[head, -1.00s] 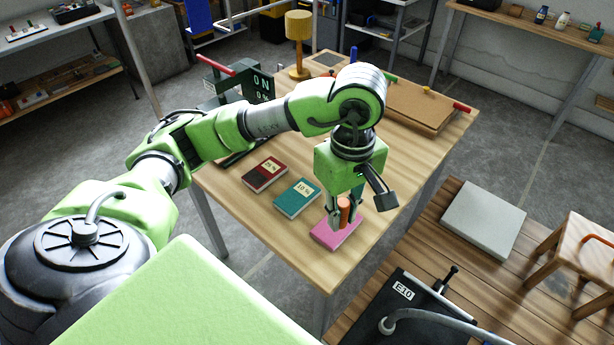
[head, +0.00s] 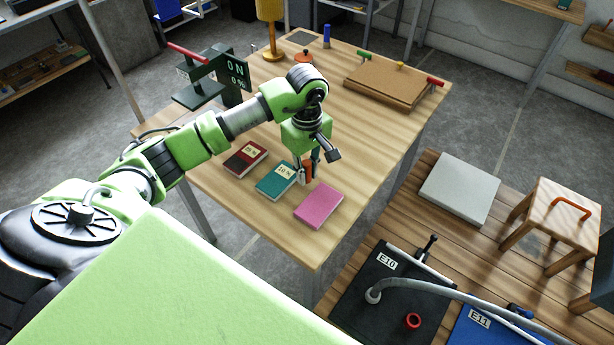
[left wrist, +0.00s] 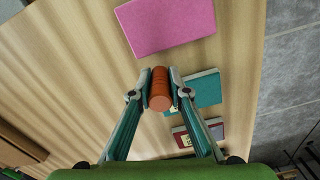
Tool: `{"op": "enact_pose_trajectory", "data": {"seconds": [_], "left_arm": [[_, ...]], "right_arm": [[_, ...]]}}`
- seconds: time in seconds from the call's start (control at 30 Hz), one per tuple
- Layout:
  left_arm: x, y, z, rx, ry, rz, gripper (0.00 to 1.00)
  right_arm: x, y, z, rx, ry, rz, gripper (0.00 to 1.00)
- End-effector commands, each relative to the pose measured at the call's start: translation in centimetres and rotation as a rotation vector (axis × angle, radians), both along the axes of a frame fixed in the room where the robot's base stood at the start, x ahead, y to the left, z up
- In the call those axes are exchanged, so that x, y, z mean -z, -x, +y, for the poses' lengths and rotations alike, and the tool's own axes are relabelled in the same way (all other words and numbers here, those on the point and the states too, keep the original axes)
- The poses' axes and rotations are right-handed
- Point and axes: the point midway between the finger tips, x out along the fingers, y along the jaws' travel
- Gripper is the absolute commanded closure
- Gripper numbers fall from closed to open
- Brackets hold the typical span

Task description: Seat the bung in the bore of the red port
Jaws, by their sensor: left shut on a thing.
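The bung, an orange ribbed cylinder (left wrist: 161,89), is gripped between the fingertips of my left gripper (left wrist: 160,90). In the head view, my left gripper (head: 307,174) holds the bung (head: 307,171) above the wooden table, between the teal block and the pink block. The red port (head: 412,321) is a red ring with a dark bore on the black E10 panel (head: 375,285) at the lower right. The gripper is well away from it. The port is not in the left wrist view. My right gripper is not in view.
A grey hose (head: 450,286) arches over the E10 panel. A blue E11 panel (head: 475,330) and a stool (head: 560,215) stand nearby.

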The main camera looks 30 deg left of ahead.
Motion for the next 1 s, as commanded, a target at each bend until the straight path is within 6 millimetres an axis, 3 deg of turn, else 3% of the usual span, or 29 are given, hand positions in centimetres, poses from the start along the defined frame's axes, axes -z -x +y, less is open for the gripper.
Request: {"op": "enact_pose_trajectory", "data": {"seconds": [0.2, 0.6, 0.63, 0.67, 1.0], "left_arm": [[2.5, 0.2, -0.2, 0.0, 0.002, 0.003, 1.0], [3.3, 0.1, -0.1, 0.001, 0.001, 0.001, 1.0], [3.1, 0.1, -0.1, 0.0, 0.001, 0.001, 0.76], [3.1, 0.1, -0.1, 0.0, 0.001, 0.001, 0.68], [3.0, 0.1, -0.2, 0.001, 0.001, 0.001, 0.66]], "right_arm": [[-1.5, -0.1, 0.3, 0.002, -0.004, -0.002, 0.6], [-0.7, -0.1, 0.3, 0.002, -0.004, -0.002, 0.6], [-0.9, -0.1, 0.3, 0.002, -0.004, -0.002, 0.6], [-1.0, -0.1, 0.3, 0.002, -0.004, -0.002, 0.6], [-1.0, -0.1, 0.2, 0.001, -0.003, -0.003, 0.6]]}}
